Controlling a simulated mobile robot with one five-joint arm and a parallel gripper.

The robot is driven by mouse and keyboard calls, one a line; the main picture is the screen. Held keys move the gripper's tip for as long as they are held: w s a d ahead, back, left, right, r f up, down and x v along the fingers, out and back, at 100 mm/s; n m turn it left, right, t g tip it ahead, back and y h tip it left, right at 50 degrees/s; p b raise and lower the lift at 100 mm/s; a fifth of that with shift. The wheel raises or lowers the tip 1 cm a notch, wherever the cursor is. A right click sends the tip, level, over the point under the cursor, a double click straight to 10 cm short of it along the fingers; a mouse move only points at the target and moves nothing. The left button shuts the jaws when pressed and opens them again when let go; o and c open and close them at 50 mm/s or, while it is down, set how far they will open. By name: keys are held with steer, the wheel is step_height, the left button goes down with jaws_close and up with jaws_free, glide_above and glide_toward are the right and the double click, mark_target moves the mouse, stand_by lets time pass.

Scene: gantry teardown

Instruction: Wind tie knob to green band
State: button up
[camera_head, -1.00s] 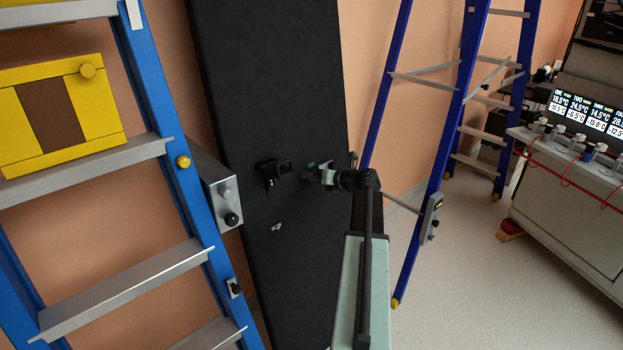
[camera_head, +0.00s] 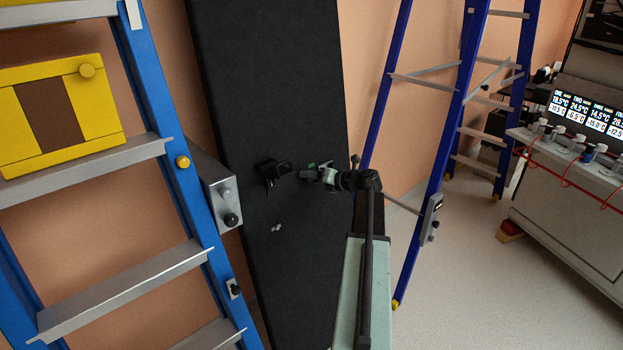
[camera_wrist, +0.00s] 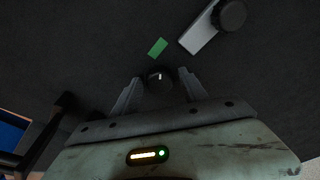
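A round dark knob (camera_wrist: 158,79) with a short pale mark sits on a dark panel in the wrist view. A small green band (camera_wrist: 157,47) lies on the panel just beyond the knob, apart from it. My gripper (camera_wrist: 160,78) has its two grey fingers spread on either side of the knob, with narrow dark gaps seeming to remain. In the head view my gripper (camera_head: 312,174) is at the tall black panel (camera_head: 265,70). The knob is too small or hidden to make out there.
A grey plate with a black knob (camera_wrist: 232,15) lies beyond and right of the green band. A black bracket (camera_head: 272,170) sits left of my gripper. Blue ladders stand left (camera_head: 165,110) and right (camera_head: 440,170). Open floor (camera_head: 470,280) lies at right.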

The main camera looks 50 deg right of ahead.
stand_by(0.3)
steer(key=p+v, duration=0.2)
steer(key=v, duration=0.5)
steer(key=shift+s, duration=0.35)
steer(key=shift+s, duration=0.1)
